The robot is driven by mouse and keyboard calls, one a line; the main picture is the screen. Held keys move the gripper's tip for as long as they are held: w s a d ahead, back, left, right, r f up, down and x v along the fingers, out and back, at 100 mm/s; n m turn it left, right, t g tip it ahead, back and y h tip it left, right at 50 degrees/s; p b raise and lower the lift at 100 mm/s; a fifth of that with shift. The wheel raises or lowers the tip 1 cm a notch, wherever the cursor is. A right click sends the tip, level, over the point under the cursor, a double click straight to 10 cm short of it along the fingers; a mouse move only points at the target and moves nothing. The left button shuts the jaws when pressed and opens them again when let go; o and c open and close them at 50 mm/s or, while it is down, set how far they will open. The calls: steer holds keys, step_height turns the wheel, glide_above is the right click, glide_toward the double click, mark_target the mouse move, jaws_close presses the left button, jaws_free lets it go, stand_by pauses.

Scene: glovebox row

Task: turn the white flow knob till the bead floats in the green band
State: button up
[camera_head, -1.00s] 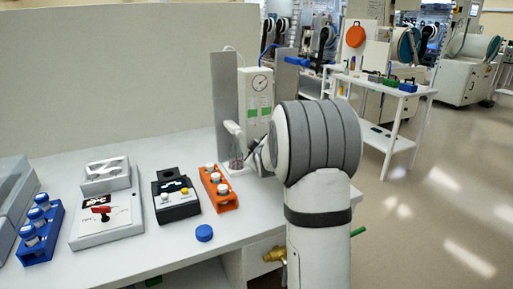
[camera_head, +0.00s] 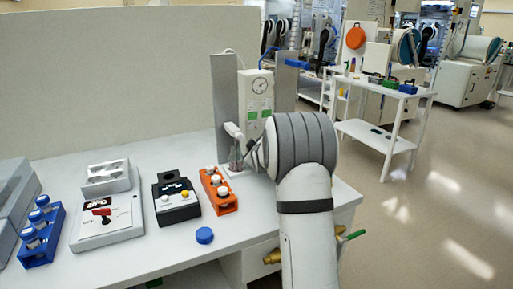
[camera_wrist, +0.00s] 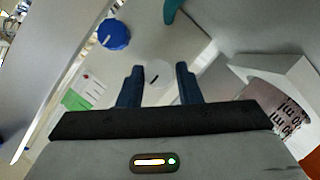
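The white flow knob (camera_wrist: 158,74) shows in the wrist view as a pale round disc with a black pointer mark. My gripper (camera_wrist: 160,69) is open, its two dark blue fingers on either side of the knob in the picture. I cannot tell whether they reach its depth or touch it. In the head view, the white flow panel (camera_head: 260,98) has a round gauge (camera_head: 260,86) and green patches (camera_head: 252,115) below it. The bead is too small to make out.
A blue knob (camera_wrist: 114,34) is close by in the wrist view, with a labelled vessel (camera_wrist: 272,100) at right. On the bench stand an orange block with white caps (camera_head: 218,190), a black device (camera_head: 174,198) and a blue cap (camera_head: 204,235).

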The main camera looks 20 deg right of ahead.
steer(key=c, duration=0.6)
steer(key=shift+o, duration=0.2)
steer(key=shift+r+p, duration=0.1)
steer(key=shift+p, duration=0.5)
steer(key=m+y+p, duration=0.1)
steer(key=p, duration=0.2)
steer(key=r+m+y+p, duration=0.1)
steer(key=m+p, duration=0.1)
steer(key=p, duration=0.2)
steer(key=shift+d+g, duration=0.15)
steer(key=shift+g, duration=0.25)
steer(key=m+y+p, duration=0.1)
steer(key=m+p, duration=0.1)
steer(key=p, duration=0.5)
steer(key=shift+d+y+p, duration=0.15)
steer(key=shift+y+p, duration=0.15)
steer(key=shift+p, duration=0.05)
steer(key=m+y+p, duration=0.1)
steer(key=p, duration=0.2)
steer(key=m+y+p, duration=0.1)
steer(key=m+p, duration=0.1)
steer(key=p, duration=0.1)
steer(key=shift+d+f, duration=0.2)
steer(key=shift+f, duration=0.1)
steer(key=shift+f+m+y+p, duration=0.2)
steer(key=shift+m+y+p, duration=0.55)
steer(key=shift+m, duration=0.35)
steer(key=shift+d+f+m+y+p, duration=0.1)
steer(key=shift+m+y+p, duration=0.4)
steer(key=shift+m, duration=0.4)
